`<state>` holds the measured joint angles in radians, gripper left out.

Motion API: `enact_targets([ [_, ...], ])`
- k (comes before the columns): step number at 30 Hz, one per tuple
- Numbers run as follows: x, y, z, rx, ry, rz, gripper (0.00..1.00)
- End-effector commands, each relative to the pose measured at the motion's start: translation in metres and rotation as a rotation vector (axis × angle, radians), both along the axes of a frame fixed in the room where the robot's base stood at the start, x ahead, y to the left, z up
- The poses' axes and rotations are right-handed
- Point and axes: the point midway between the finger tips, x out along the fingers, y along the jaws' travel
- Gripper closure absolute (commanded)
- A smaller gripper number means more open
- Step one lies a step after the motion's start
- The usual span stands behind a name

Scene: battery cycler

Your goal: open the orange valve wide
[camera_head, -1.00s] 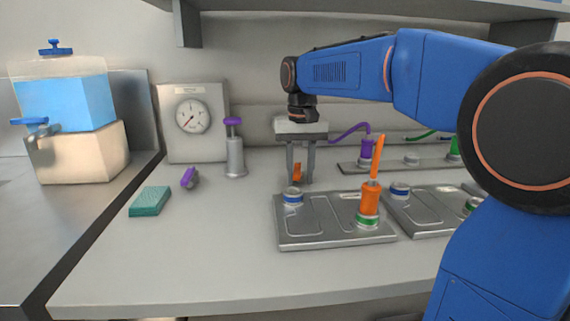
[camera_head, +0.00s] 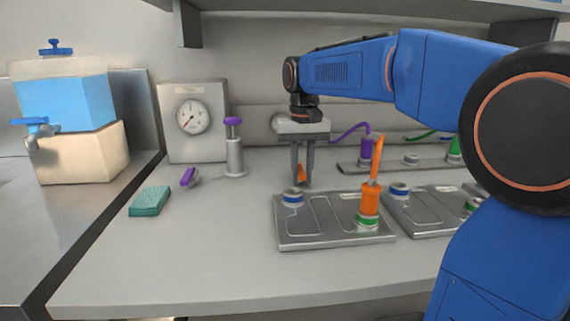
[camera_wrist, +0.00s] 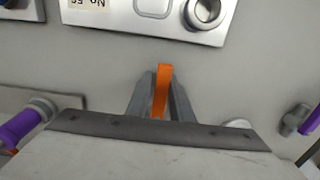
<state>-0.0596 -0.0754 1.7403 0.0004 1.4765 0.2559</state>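The orange valve handle (camera_head: 301,174) stands behind the left of the near metal plate. It is between the two fingers of my gripper (camera_head: 302,180), which points down. In the wrist view the orange handle (camera_wrist: 163,88) shows as an upright strip with a grey finger close against each side, so my gripper (camera_wrist: 162,95) looks shut on it. The valve's body is hidden by the fingers and the plate's blue-ringed port.
The near metal plate (camera_head: 320,241) carries a blue-ringed port (camera_head: 293,197) close in front of my gripper and an orange connector (camera_head: 370,199) at its right. A purple valve (camera_head: 188,177), a green sponge (camera_head: 149,201) and a purple-topped pump (camera_head: 235,158) stand left. The counter's front is clear.

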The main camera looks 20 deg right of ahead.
Motion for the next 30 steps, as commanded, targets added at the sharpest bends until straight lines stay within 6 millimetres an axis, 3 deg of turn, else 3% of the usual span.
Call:
enact_targets([
  [7,0.000,-0.001,0.000,-0.001,0.000,0.000,0.82],
  [8,0.000,-0.001,0.000,-0.001,0.000,0.000,0.74],
  [9,0.000,-0.001,0.000,-0.001,0.000,0.000,0.73],
  [17,0.000,-0.001,0.002,-0.001,-0.001,0.000,0.73],
  [30,0.000,-0.003,0.042,0.000,-0.002,0.000,0.73],
])
